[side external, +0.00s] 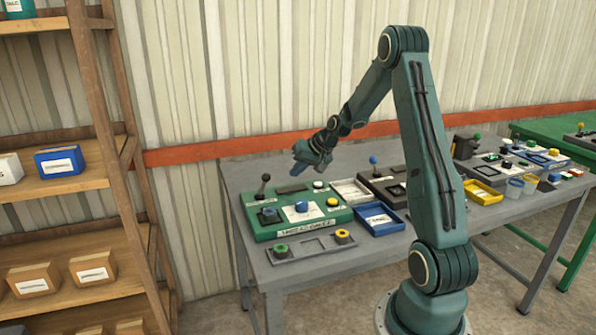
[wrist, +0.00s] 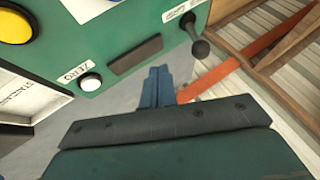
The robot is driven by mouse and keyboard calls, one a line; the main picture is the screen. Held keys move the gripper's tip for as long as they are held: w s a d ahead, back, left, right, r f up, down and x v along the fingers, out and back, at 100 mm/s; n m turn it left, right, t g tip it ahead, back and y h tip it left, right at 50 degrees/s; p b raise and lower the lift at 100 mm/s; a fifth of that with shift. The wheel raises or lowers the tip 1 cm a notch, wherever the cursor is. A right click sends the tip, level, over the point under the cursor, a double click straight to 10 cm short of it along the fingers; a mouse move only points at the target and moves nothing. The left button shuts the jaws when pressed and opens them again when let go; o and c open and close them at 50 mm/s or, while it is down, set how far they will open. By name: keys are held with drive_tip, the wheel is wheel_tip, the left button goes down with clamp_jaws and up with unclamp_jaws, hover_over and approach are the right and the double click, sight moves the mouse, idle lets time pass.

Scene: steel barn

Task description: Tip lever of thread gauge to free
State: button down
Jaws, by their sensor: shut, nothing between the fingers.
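The thread gauge (side external: 290,234) is a green box on the grey table, with a name label on its front edge. Its black ball-topped lever (side external: 264,182) stands nearly upright at the box's back left corner in the side view.
The gauge also carries a dark window (wrist: 135,54), a white button (wrist: 91,82) marked ZERO and a yellow button (wrist: 15,27). A blue tray (side external: 378,220) and other devices stand to its right. A wooden shelf (side external: 125,140) is at left, the corrugated wall behind.

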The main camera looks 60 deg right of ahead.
sight(263, 176)
drive_tip(key=x, duration=0.2)
drive_tip(key=shift+w+f, duration=0.15)
drive_tip(key=shift+f, duration=0.1)
drive_tip(key=shift+w+a+r, duration=0.1)
drive_tip(key=shift+w+a, duration=0.15)
drive_tip(key=shift+w, duration=0.2)
drive_tip(key=shift+w+a+r, duration=0.1)
drive_tip(key=shift+w+a, duration=0.2)
drive_tip(key=shift+w, duration=0.15)
drive_tip(key=shift+w+a+r, duration=0.1)
drive_tip(key=shift+w+a, duration=0.4)
drive_tip(key=shift+w, duration=0.25)
drive_tip(key=shift+w+a+r+g+h, duration=0.3)
drive_tip(key=shift+g, duration=0.1)
drive_tip(key=shift+w+a+r+n+h, duration=0.25)
drive_tip(key=shift+w+a+n+h, duration=0.05)
drive_tip(key=w+a+g+h, duration=0.1)
drive_tip(key=w+a+r+n+g+h, duration=0.1)
drive_tip(key=g, duration=0.1)
drive_tip(key=shift+w+a, duration=0.15)
drive_tip(key=shift+a, duration=0.05)
drive_tip(key=shift+w+a, duration=0.75)
drive_tip(key=shift+w, duration=0.05)
drive_tip(key=shift+w+a, duration=0.1)
drive_tip(key=shift+r, duration=0.1)
